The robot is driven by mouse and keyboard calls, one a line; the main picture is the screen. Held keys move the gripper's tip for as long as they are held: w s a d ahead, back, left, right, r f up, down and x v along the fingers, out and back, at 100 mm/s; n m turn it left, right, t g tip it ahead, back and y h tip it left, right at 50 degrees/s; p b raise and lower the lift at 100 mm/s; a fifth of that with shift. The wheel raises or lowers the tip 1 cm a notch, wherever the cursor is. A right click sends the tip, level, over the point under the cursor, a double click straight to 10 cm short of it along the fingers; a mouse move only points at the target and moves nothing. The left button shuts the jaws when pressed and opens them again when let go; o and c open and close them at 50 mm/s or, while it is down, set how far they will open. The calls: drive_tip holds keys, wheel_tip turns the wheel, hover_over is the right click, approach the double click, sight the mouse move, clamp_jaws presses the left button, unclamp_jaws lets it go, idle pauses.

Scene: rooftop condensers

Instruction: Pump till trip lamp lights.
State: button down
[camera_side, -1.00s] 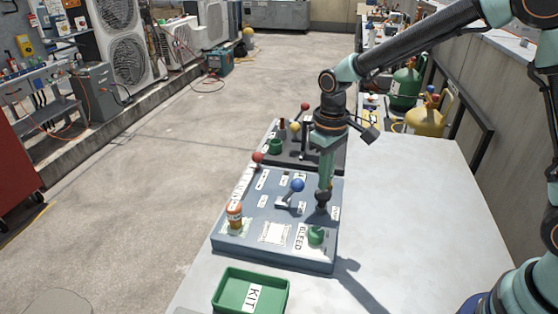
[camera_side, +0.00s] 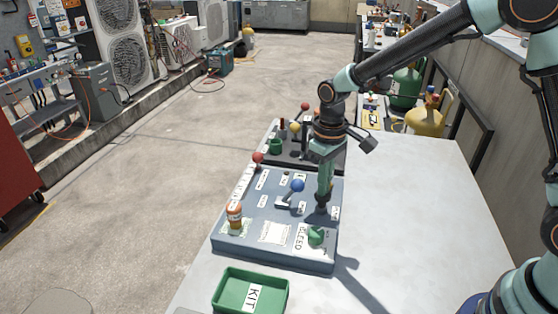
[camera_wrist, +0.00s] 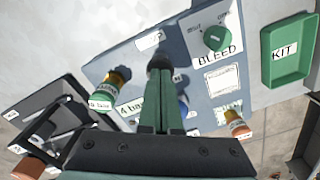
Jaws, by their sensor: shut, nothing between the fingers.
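My gripper (camera_side: 322,206) is shut and empty, pointing down over the right edge of the blue-grey panel (camera_side: 228,246). In the wrist view its closed green fingers (camera_wrist: 160,64) end in a dark round tip; I cannot tell whether it touches the panel. A blue-knobbed lever (camera_side: 297,186) stands left of the gripper, partly hidden behind the fingers in the wrist view. A green knob (camera_side: 316,236) marked BLEED is in front of the gripper. An orange, labelled cylinder (camera_side: 235,216) stands at the panel's left; I cannot tell whether it is a lamp or lit.
A green KIT tray (camera_side: 228,291) lies in front of the panel. The table's right side (camera_side: 420,210) is clear.

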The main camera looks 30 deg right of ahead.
drive_tip(key=shift+f, duration=0.95)
drive_tip(key=shift+r, duration=1.95)
drive_tip(key=shift+r, duration=0.1)
drive_tip(key=s+d+r+m+t, duration=0.3)
drive_tip(key=s+d+r+t, duration=0.2)
drive_tip(key=s+r, duration=0.8)
drive_tip(key=d, duration=0.3)
drive_tip(key=shift+d+r+t, duration=0.15)
drive_tip(key=shift+r+t, duration=0.1)
drive_tip(key=shift+t, duration=0.05)
